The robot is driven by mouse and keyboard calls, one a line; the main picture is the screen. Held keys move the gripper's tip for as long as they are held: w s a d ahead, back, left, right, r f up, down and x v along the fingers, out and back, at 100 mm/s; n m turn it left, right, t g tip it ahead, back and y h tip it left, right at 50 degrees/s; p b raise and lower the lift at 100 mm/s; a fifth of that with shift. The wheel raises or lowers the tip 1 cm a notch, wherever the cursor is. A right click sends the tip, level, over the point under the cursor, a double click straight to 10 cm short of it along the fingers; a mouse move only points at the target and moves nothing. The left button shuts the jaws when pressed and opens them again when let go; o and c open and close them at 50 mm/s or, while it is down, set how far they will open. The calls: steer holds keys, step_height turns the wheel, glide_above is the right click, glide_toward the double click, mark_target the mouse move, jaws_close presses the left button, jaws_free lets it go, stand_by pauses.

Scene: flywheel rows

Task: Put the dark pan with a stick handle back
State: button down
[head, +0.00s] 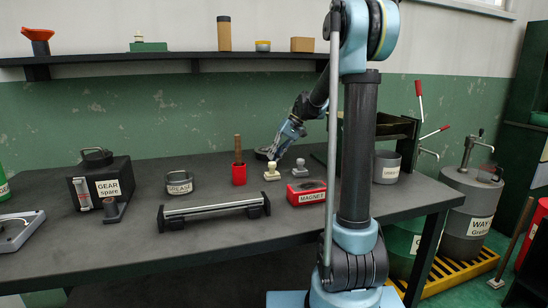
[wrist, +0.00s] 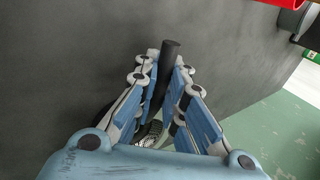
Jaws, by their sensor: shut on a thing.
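My gripper (head: 275,152) is low over the back middle of the dark bench, next to the dark round pan (head: 262,154). In the wrist view my gripper (wrist: 165,75) has its fingers on both sides of the pan's dark stick handle (wrist: 170,52), shut on it. The handle's end sticks out past the fingertips. Most of the pan's body is hidden behind my fingers in the wrist view. I cannot tell whether the pan touches the bench.
Two small stamp-like pieces, one cream (head: 271,171) and one grey (head: 300,168), stand just in front. A dark shelf (head: 180,56) runs above.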

steer(key=c, duration=1.7)
jaws_free()
steer(key=shift+o, duration=0.2)
steer(key=v, duration=1.2)
